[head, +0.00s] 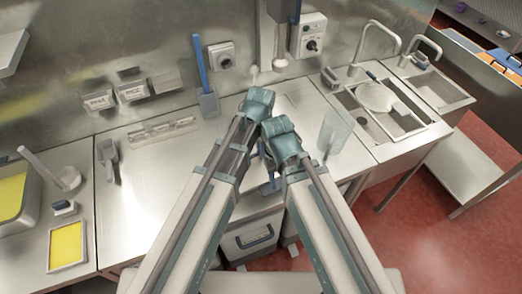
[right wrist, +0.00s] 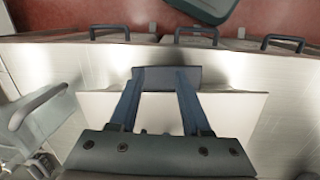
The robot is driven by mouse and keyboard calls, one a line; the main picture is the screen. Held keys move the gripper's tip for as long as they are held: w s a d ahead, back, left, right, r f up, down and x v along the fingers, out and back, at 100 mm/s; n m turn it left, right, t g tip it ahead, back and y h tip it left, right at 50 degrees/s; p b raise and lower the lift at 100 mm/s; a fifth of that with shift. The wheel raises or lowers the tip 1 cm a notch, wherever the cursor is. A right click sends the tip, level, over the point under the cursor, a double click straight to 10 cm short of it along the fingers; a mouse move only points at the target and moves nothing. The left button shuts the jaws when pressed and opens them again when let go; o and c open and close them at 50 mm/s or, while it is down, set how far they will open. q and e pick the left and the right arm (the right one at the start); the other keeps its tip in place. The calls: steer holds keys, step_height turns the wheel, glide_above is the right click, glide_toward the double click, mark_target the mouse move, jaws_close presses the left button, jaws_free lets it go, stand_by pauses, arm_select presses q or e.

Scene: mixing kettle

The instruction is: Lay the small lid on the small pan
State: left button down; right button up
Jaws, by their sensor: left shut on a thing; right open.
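My left gripper (head: 257,100) is the higher one, over the counter near its middle, shut; its fingertips and what they hold are hidden behind my arm. My right gripper (head: 281,138) is just below and to its right; in the right wrist view its two blue fingers (right wrist: 165,92) are apart. A dark grey flat piece shows between the tips; I cannot tell what it is. Beneath is a pale flat sheet (right wrist: 236,112), possibly a lid or panel. A small rectangular pan (head: 51,262) with yellow contents stands at the left front. I cannot identify the small lid for certain.
A larger yellow-filled pan (head: 33,207) stands at far left. A grey scoop-like tool (head: 109,156), a blue-handled tool (head: 201,66) in a holder and a clear jug (head: 331,132) stand around my arms. Sinks (head: 392,117) lie right. The left-centre counter is mostly clear.

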arm_select(q)
steer(key=c, duration=0.8)
jaws_free()
steer(key=shift+o, duration=0.3)
steer(key=o, duration=0.4)
steer(key=shift+r, duration=0.1)
steer(key=shift+r+p, duration=3.5)
steer(key=shift+p, duration=0.15)
arm_select(e)
step_height(320, 180, up, 7)
arm_select(q)
steer(key=shift+f, duration=0.1)
